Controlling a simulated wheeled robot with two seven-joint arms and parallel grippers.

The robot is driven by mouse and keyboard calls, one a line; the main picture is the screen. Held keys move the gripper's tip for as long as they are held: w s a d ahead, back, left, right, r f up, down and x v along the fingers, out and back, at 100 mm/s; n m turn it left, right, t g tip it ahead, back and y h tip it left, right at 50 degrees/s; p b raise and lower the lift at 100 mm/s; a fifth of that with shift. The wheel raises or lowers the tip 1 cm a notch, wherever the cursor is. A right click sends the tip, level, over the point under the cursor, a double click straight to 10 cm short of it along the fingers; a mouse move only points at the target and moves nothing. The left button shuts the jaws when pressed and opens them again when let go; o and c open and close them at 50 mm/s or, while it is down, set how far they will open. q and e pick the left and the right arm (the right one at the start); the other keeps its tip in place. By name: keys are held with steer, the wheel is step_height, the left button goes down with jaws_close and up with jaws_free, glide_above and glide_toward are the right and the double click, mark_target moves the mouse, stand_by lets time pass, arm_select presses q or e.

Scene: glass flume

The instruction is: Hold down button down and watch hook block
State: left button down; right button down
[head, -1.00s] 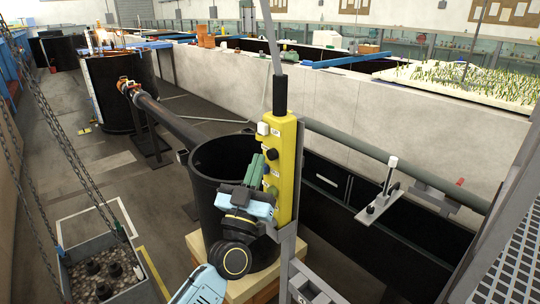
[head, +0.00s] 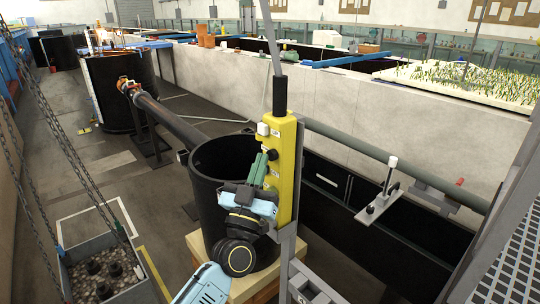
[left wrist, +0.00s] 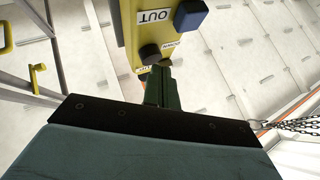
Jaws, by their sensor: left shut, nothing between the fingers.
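The yellow control pendant (head: 287,175) hangs upright on a cable in the middle of the head view. It carries a pale button (head: 263,129) near the top and a dark button (head: 272,154) below. My left gripper (head: 261,160) is shut and empty, its green fingertips at the pendant's button face. In the left wrist view the fingertips (left wrist: 159,74) are just below a dark round button (left wrist: 150,54), covering what lies behind them. A blue button (left wrist: 191,15) shows beside an "OUT" label. Contact cannot be told. The down button and hook block cannot be identified. My right gripper is not in view.
A black round tank (head: 205,205) stands right behind my left gripper. A grey post (head: 286,262) rises by the pendant's lower end. At the left, chains (head: 82,170) run down to a crate (head: 75,278) with dark weights. The concrete floor between is mostly open.

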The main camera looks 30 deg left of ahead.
arm_select(q)
steer(key=shift+w+d, duration=0.25)
steer(key=shift+w, duration=0.3)
stand_by(0.8)
stand_by(3.8)
steer(key=shift+s+a+p, duration=0.2)
steer(key=shift+s+p, duration=0.05)
steer(key=shift+s, duration=0.25)
steer(key=shift+s+a+p, duration=0.2)
steer(key=shift+s, duration=0.25)
steer(key=shift+s+a+p, duration=0.3)
steer(key=shift+s+a, duration=0.05)
steer(key=shift+s, duration=0.45)
steer(key=shift+s+a+p, duration=0.25)
steer(key=shift+s+a, duration=0.05)
steer(key=shift+s, duration=0.45)
steer(key=shift+s+a+p, duration=0.3)
steer(key=shift+s+a, duration=0.05)
steer(key=shift+s, duration=0.45)
